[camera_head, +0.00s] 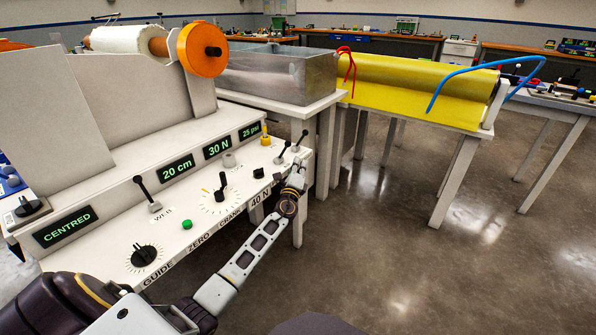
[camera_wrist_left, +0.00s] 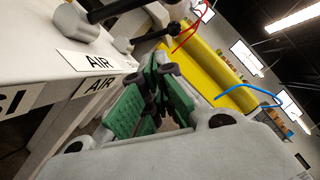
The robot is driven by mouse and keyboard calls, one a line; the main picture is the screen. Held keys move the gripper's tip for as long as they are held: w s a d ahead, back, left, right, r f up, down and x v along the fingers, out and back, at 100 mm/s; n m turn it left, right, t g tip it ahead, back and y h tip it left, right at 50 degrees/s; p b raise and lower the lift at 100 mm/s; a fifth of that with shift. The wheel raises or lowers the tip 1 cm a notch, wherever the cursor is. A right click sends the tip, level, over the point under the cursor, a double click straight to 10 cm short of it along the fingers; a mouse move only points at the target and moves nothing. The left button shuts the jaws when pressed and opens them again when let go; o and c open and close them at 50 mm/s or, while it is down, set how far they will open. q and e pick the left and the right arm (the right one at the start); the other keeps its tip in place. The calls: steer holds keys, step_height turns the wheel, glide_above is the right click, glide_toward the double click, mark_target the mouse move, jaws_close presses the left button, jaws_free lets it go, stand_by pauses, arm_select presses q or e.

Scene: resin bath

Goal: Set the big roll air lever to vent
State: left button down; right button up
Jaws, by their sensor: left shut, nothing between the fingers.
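Two black levers on pale grey bases stand at the right end of the white control panel, a front one (camera_head: 281,155) and a back one (camera_head: 297,143). Labels reading AIR (camera_wrist_left: 98,62) show by them in the left wrist view, where their grey bases (camera_wrist_left: 74,22) also show. I cannot tell which lever belongs to the big roll. My left gripper (camera_head: 298,172) is beside these levers, at the panel's right end. Its green-padded fingers (camera_wrist_left: 155,88) are shut and empty. Contact with a lever cannot be made out. My right gripper is out of view.
The panel (camera_head: 110,262) also carries a tilted lever (camera_head: 147,193), dials, a green button (camera_head: 187,225) and displays reading CENTRED, 20 cm, 30 N and 25 psi. Floor at right is clear.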

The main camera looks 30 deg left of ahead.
mark_target(283, 151)
arm_select(q)
steer(key=a, duration=0.1)
steer(key=a+r, duration=0.2)
steer(key=shift+s+a, duration=0.2)
steer(key=shift+s, duration=0.1)
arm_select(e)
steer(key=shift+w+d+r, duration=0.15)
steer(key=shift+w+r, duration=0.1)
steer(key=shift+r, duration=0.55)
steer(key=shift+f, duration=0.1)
arm_select(q)
steer(key=shift+p, duration=0.3)
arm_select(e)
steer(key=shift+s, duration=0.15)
